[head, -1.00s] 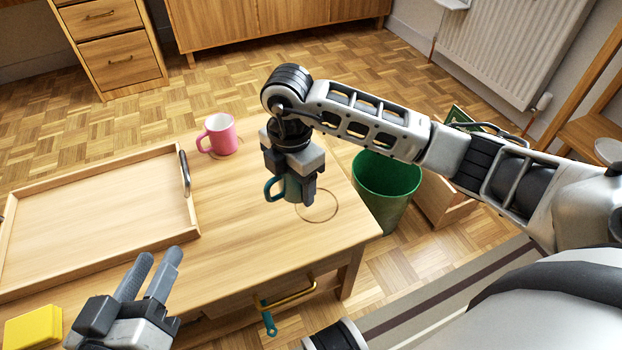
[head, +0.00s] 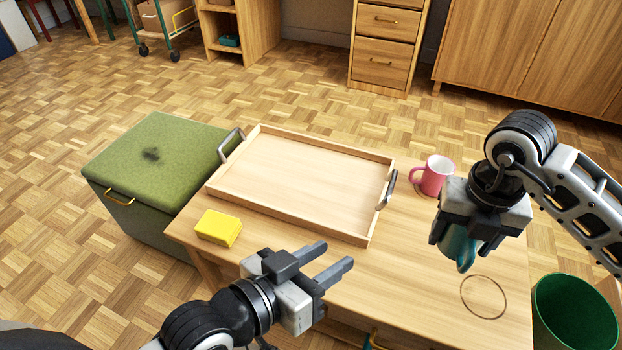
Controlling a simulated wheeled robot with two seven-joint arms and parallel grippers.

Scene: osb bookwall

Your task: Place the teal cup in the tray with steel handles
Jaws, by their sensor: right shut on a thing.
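The teal cup (head: 459,248) is in my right gripper (head: 465,246), which is shut on it and points down over the right part of the table. The gripper hides much of the cup. The wooden tray (head: 289,133) with steel handles (head: 387,190) lies on the table left of the cup, and its inside is empty. My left gripper (head: 337,262) is open and empty, in front of the tray's near side.
A pink mug (head: 434,176) stands right of the tray, near its right handle. A yellow block (head: 218,228) lies at the table's left front. A green-topped box (head: 150,160) stands left of the table, and a green bin (head: 574,315) stands right of it.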

